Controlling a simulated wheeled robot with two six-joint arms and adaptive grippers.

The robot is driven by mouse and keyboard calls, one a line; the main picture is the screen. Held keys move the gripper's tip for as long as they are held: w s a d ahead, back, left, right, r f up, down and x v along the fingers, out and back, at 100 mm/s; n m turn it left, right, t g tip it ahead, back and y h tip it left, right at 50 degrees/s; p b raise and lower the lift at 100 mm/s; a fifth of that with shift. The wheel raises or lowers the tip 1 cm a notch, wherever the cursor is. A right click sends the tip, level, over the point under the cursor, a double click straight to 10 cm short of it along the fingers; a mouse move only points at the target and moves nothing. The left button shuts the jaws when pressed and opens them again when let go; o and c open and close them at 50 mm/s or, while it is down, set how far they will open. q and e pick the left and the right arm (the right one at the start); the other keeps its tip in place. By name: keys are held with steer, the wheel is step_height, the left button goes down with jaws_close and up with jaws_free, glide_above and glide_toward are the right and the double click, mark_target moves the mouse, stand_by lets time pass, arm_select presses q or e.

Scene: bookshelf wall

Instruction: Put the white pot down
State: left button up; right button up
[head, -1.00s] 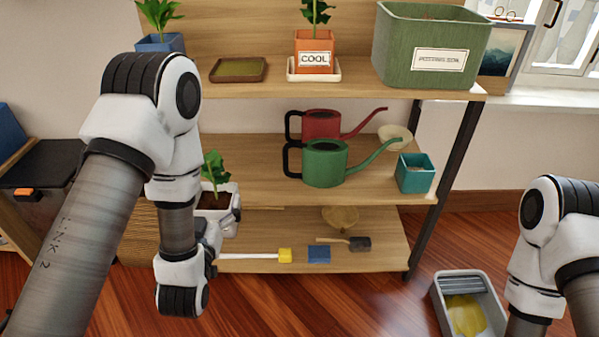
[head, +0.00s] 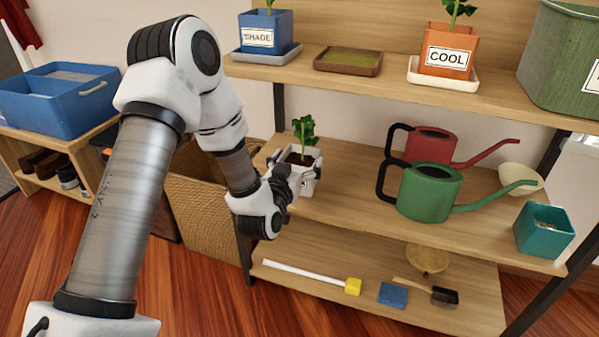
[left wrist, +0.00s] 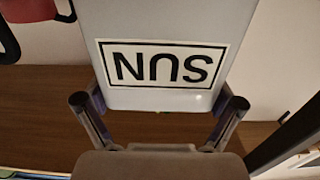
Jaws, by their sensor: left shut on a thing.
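The white pot (head: 314,176) holds dark soil and a small green plant, and stands upright at the left part of the middle shelf (head: 350,203). My left gripper (head: 298,178) is shut on the pot from its near left side. I cannot tell whether the pot's base touches the shelf. In the left wrist view, the pot (left wrist: 205,98) fills the top middle with its SUN label upside down, between the two fingers of my left gripper (left wrist: 158,104). My right gripper is not in view.
A green watering can (head: 428,192) and a red one (head: 432,143) stand to the right on the same shelf, with bare board between. A teal pot (head: 543,232) is at its right end. A wicker basket (head: 205,215) stands left of the shelf.

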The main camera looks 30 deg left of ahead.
mark_target(298, 157)
arm_select(q)
steer(key=w+a, duration=0.2)
steer(key=w, duration=0.1)
steer(key=shift+a+f+b, duration=0.1)
steer(key=shift+f+b, duration=0.1)
steer(key=shift+b, duration=0.2)
step_height(298, 157, down, 4)
steer(key=shift+r+b, duration=0.1)
steer(key=shift+b, duration=1.1)
steer(key=shift+r, duration=0.2)
steer(key=shift+f, duration=0.15)
steer(key=o, duration=1.3)
steer(key=shift+s, duration=0.1)
